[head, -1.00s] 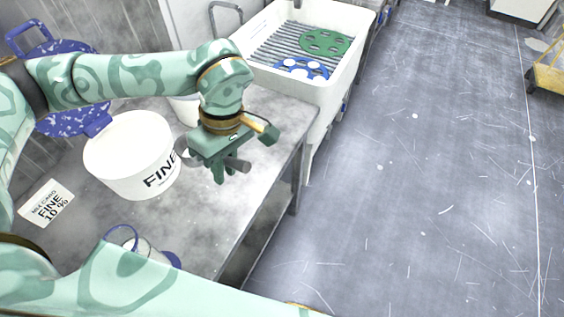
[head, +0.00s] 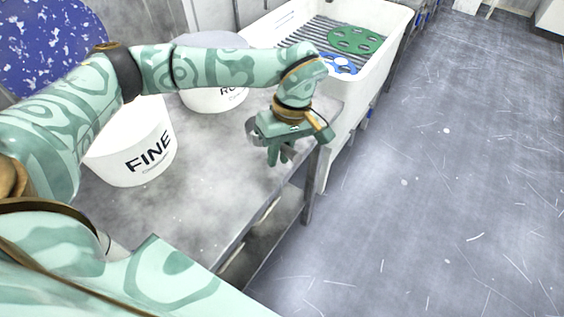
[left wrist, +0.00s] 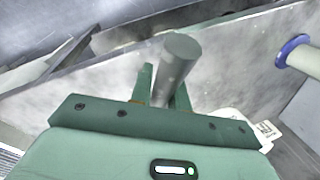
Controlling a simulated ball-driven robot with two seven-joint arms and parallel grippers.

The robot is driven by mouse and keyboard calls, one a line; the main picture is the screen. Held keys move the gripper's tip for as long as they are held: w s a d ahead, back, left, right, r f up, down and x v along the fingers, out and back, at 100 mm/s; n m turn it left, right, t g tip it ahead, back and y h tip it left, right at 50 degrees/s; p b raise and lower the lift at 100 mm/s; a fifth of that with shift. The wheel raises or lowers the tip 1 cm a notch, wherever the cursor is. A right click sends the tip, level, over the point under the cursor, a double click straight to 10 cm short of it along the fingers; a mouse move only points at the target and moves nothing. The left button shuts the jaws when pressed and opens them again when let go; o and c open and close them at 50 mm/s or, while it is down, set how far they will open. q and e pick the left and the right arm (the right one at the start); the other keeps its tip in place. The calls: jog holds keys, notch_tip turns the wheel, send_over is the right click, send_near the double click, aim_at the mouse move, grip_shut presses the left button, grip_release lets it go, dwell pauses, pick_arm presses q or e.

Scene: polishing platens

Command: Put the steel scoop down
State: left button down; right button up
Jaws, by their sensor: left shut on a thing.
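The steel scoop shows in the left wrist view as a grey round handle (left wrist: 180,55), standing between the two green fingers. In the head view only small grey parts of the scoop (head: 251,127) show beside the fingers. My left gripper (head: 278,156) is shut on it, over the right edge of the grey bench near its far end. The fingers also show in the left wrist view (left wrist: 160,88). The rest of the scoop is hidden by the gripper. My right gripper is not in view.
A white bucket marked FINE (head: 133,150) and a second white bucket (head: 213,97) stand on the bench (head: 200,205). A white tub (head: 345,105) with green (head: 355,40) and blue discs lies beyond. The bench is clear in front of the gripper.

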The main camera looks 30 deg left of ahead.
aim_at(278, 174)
pick_arm(q)
jog(key=shift+w+a+f, duration=0.25)
jog(key=shift+w+f, duration=0.3)
jog(key=shift+f, duration=0.2)
jog(key=f, duration=0.1)
jog(key=f+b, duration=0.1)
jog(key=f, duration=0.2)
jog(key=shift+w+a+b, duration=0.1)
jog(key=shift+w+b, duration=0.25)
jog(key=shift+r, duration=0.15)
jog(key=c, duration=1.3)
grip_release()
jog(key=shift+c, duration=0.2)
jog(key=p+v, duration=0.3)
jog(key=v, duration=0.9)
jog(key=shift+s, duration=0.1)
